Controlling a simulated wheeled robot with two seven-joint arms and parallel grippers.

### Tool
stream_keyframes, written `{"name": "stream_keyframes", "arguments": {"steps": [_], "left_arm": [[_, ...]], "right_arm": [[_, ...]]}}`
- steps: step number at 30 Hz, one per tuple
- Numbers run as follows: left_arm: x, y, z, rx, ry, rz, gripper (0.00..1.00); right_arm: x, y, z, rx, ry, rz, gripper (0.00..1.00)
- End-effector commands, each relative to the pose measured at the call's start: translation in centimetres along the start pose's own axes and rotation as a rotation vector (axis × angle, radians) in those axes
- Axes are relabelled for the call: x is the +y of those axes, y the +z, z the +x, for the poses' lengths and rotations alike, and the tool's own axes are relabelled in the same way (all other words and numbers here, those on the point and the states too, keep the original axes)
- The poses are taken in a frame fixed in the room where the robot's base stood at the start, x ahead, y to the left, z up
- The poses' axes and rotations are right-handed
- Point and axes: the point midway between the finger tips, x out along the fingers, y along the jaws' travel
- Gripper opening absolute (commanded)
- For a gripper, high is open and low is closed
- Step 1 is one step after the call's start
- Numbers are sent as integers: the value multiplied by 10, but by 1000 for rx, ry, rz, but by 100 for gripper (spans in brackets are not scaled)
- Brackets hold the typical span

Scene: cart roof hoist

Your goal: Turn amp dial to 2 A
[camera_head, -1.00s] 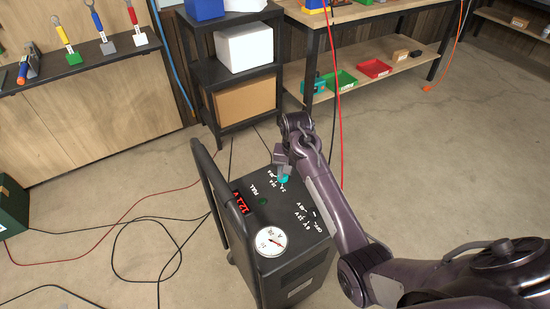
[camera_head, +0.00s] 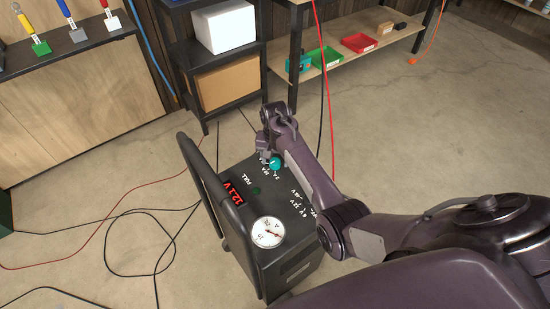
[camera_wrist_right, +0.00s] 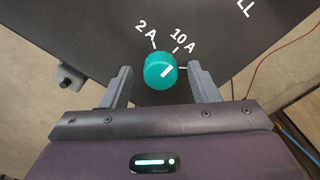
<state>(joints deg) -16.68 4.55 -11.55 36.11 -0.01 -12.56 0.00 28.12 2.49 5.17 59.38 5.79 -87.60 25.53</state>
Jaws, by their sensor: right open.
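The teal amp dial (camera_head: 275,163) is on the top panel of the black charger cart (camera_head: 268,262). In the right wrist view the dial (camera_wrist_right: 158,70) sits between my right gripper's fingers (camera_wrist_right: 160,75), with a visible gap on each side. The fingers are open. The dial's white mark points up and right, roughly toward the "10 A" tick; the "2 A" label (camera_wrist_right: 146,30) lies further left. A third tick shows to the right, its label hidden by the finger. In the head view my right gripper (camera_head: 268,154) is at the dial. My left gripper is not in view.
The cart's black handle (camera_head: 201,183) rises on its left, near a red 12.1 V display (camera_head: 233,193) and a round gauge (camera_head: 268,232). A red cable (camera_head: 322,90) hangs behind my right arm. A black shelf (camera_head: 232,68) stands behind; cables lie on the floor.

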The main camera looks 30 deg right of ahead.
Motion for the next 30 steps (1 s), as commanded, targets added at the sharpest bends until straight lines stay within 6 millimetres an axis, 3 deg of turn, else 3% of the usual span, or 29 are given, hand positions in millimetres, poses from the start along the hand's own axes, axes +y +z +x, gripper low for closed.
{"name": "stream_keyframes", "arguments": {"steps": [5, 15, 30], "left_arm": [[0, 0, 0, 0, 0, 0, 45], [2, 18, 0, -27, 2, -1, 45], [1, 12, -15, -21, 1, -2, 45]], "right_arm": [[0, 0, 0, 0, -1, 0, 55], [0, 0, 0, 0, 0, 0, 12], [0, 0, -4, 0, 1, -133, 10]]}}
